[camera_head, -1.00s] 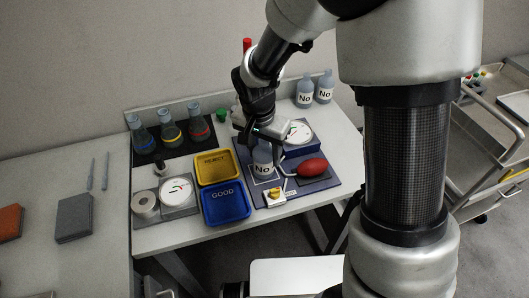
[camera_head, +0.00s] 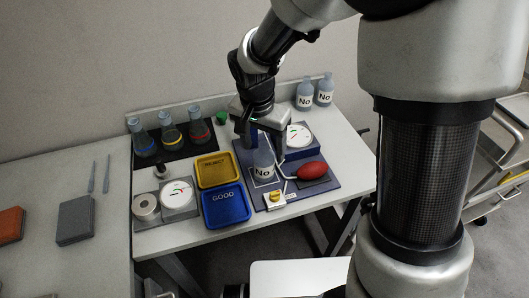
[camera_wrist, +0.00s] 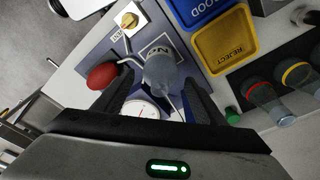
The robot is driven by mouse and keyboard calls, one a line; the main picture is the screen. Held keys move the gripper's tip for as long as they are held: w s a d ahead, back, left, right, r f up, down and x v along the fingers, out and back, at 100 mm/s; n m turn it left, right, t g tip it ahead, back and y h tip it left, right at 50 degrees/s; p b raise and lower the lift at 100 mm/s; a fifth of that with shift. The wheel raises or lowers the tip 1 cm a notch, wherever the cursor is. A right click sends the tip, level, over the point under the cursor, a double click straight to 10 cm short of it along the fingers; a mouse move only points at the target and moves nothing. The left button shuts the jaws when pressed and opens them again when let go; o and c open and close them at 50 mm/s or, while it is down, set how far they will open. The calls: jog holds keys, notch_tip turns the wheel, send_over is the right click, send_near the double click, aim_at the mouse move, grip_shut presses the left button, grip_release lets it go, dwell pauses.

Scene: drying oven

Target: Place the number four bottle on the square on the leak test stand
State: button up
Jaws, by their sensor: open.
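A grey-blue bottle (camera_head: 263,166) labelled "No" stands upright on the dark leak test stand (camera_head: 322,187); its number is not readable. A white square outline (camera_wrist: 168,42) shows around its base, and the bottle appears to stand inside it. In the wrist view the bottle (camera_wrist: 160,74) is seen from above, between the line of my two fingers. My gripper (camera_head: 262,149) is open above and behind the bottle, with a finger to each side. Nothing is held in it. The stand carries a red bulb (camera_head: 312,169), a white dial (camera_head: 299,135) and a yellow knob (camera_head: 275,196).
A yellow REJECT tray (camera_head: 214,169) and blue GOOD tray (camera_head: 226,205) lie left of the stand. Several coloured-band flasks (camera_head: 171,130) stand behind them. Two more "No" bottles (camera_head: 305,94) (camera_head: 325,90) stand at the back right. A green cap (camera_head: 222,118) lies near the stand.

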jog(key=r, duration=0.4)
jog(key=s+r, duration=0.1)
jog(key=r, duration=0.2)
jog(key=shift+a+r+p, duration=0.1)
jog(key=shift+a+p, duration=0.2)
jog(key=shift+p, duration=0.05)
jog(key=shift+s+d+r, duration=0.1)
jog(key=shift+r, duration=0.2)
jog(key=s+d+r+n+t, duration=0.4)
jog(key=s+d+r+n, duration=0.1)
jog(key=s+d+r, duration=0.6)
jog(key=s+d, duration=0.2)
jog(key=s, duration=0.2)
jog(key=shift+n+y, duration=0.4)
